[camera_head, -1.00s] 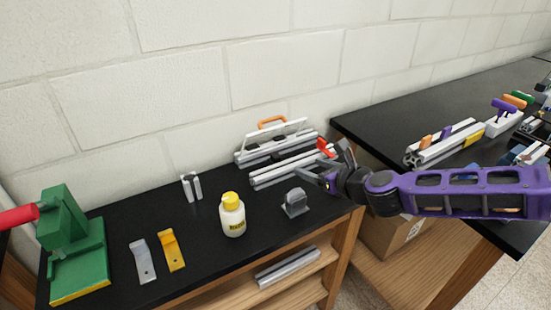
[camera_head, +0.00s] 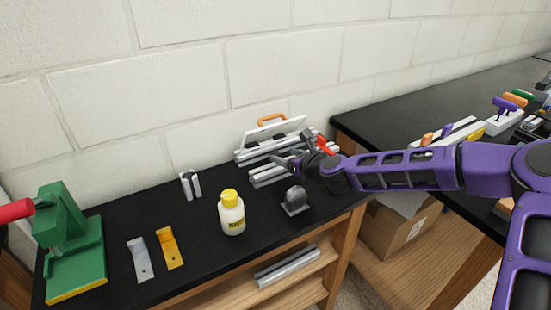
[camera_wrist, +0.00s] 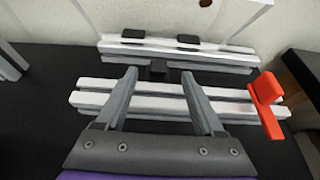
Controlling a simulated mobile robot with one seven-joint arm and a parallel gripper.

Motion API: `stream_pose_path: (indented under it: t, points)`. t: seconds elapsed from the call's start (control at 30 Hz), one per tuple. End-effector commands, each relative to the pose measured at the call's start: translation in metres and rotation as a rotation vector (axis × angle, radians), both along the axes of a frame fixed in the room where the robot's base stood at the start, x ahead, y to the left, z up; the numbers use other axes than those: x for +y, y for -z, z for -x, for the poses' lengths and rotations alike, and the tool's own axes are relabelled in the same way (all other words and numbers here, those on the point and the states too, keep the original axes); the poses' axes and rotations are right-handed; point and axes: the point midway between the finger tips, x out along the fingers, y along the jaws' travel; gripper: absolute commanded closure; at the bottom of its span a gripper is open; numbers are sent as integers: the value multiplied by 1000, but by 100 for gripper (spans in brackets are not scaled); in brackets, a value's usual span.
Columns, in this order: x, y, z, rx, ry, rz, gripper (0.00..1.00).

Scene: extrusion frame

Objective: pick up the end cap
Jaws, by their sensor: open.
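The fingers cross over the near rail (camera_wrist: 235,107) in this view. In the head view my gripper (camera_head: 293,152) hovers by the rails near the wall, and I cannot make out the block there.
A red piece (camera_wrist: 267,100) stands at the near rail's right end. The far rail (camera_wrist: 225,58) lies behind. A grey rounded part (camera_head: 295,198), a white bottle (camera_head: 231,215) and a green press (camera_head: 70,240) stand on the black bench. Bare bench lies around the bottle.

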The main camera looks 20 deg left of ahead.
Motion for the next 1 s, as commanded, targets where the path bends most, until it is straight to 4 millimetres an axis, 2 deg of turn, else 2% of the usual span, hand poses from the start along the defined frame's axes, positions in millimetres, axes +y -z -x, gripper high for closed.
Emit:
stream_pose_path:
  t: [0.2, 0.57, 0.93, 1.0]
  points:
    - [24, 16, -17, 0, -2, 0, 30]
    - [30, 19, -23, -1, 0, 1, 32]
    - [29, 19, -22, 0, -1, 0, 98]
    - [29, 19, -22, 0, -1, 0, 100]
